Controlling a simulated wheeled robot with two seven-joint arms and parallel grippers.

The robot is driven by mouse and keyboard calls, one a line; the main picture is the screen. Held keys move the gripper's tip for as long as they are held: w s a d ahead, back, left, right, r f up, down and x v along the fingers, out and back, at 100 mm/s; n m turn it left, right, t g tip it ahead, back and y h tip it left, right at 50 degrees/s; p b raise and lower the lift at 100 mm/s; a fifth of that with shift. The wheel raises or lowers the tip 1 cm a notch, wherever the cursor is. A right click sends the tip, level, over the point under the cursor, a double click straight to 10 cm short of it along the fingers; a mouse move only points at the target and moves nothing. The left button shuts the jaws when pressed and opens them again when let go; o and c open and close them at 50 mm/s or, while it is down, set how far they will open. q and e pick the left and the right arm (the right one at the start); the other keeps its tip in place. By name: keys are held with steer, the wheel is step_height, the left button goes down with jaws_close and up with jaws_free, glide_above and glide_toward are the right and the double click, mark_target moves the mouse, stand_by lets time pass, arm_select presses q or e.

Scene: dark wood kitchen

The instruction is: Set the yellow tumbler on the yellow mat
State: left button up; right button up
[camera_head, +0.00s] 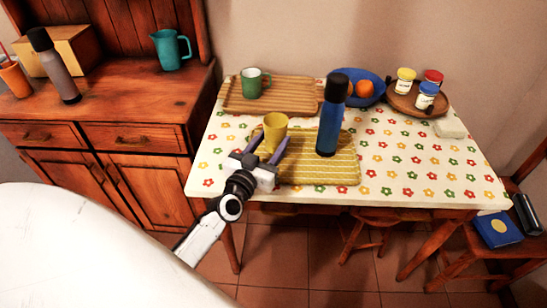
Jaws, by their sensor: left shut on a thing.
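The yellow tumbler (275,126) is upright at the left end of the yellow mat (322,172). My left gripper (270,144) reaches in from the table's front edge, with its two purple fingers on either side of the tumbler, shut on it. The fingers and gripper body hide the tumbler's lower part, so I cannot tell whether its base touches the mat or hangs just above it. The mat has a pale line pattern and lies near the table's front edge. My right gripper is not in view.
A tall blue bottle (331,120) with a black cap stands on the mat, right of the tumbler. Behind are a wooden tray (292,103) with a green mug (251,83), a blue bowl (369,78) with oranges, and a round tray (402,103) with jars. The table's right front is clear.

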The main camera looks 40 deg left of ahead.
mark_target(272, 152)
arm_select(q)
step_height(272, 152, down, 3)
steer(key=b, duration=0.3)
steer(key=shift+f, duration=0.1)
steer(key=shift+f+b, duration=0.3)
steer(key=shift+b, duration=0.1)
steer(key=shift+r, duration=0.15)
steer(key=shift+f, duration=0.25)
steer(key=o, duration=1.1)
steer(key=shift+c, duration=0.2)
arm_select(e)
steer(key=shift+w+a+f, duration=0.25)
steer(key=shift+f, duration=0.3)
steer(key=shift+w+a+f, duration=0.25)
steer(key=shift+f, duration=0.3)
arm_select(q)
steer(key=shift+r, duration=0.1)
